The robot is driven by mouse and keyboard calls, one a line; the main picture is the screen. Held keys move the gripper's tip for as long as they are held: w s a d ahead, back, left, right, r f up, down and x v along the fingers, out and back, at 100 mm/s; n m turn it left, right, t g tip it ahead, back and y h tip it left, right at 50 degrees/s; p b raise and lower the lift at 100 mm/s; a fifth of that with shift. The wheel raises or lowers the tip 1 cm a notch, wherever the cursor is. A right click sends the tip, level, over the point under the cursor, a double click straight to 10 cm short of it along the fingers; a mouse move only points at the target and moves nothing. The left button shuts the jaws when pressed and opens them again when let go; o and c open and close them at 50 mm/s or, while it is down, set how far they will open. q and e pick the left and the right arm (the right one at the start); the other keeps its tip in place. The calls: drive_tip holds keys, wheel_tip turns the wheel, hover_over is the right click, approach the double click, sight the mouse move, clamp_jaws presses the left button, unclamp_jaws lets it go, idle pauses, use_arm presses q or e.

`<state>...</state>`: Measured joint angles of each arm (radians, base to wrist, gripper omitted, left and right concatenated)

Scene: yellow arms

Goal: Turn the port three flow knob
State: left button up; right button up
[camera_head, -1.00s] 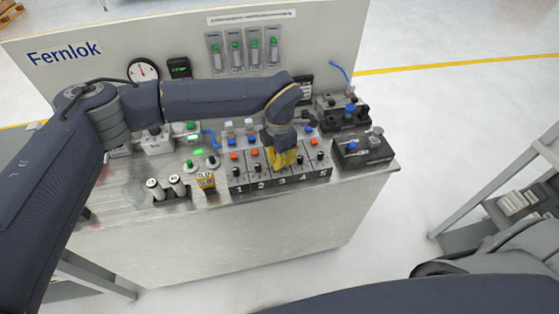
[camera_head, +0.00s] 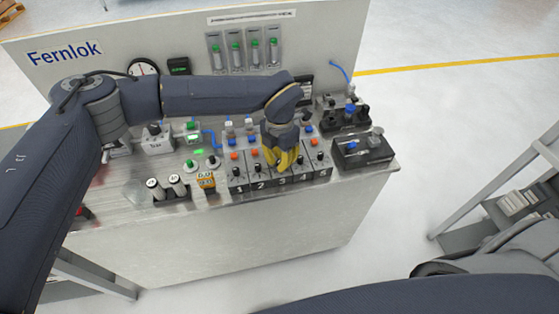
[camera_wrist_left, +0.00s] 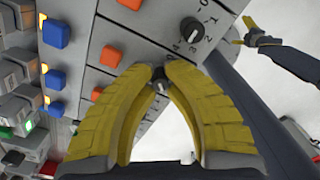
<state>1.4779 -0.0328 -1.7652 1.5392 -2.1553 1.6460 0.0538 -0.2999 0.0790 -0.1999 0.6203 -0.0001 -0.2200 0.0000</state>
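The port three flow knob (camera_wrist_left: 159,86) is a small dark knob between my left fingertips in the left wrist view. My left gripper (camera_head: 287,163) comes down from above onto the numbered block at port 3 and mostly hides that knob in the head view. In the left wrist view its yellow fingers (camera_wrist_left: 158,70) bow apart, with their tips closed in on both sides of the knob. My right gripper (camera_wrist_left: 244,32) shows small in the left wrist view, its yellow fingers apart and empty.
A neighbouring black knob (camera_wrist_left: 191,30) with a printed number scale is close to the left fingertips. Orange buttons (camera_wrist_left: 110,57) and blue buttons (camera_wrist_left: 56,33) line the block. A black fixture (camera_head: 364,150) stands right of the block, and a vial holder (camera_head: 168,190) stands to its left.

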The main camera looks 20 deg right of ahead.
sight(280, 161)
use_arm(q)
drive_tip(key=o, duration=0.7)
drive_tip(key=shift+c, duration=0.2)
wheel_tip(280, 161, up, 12)
idle(0.6)
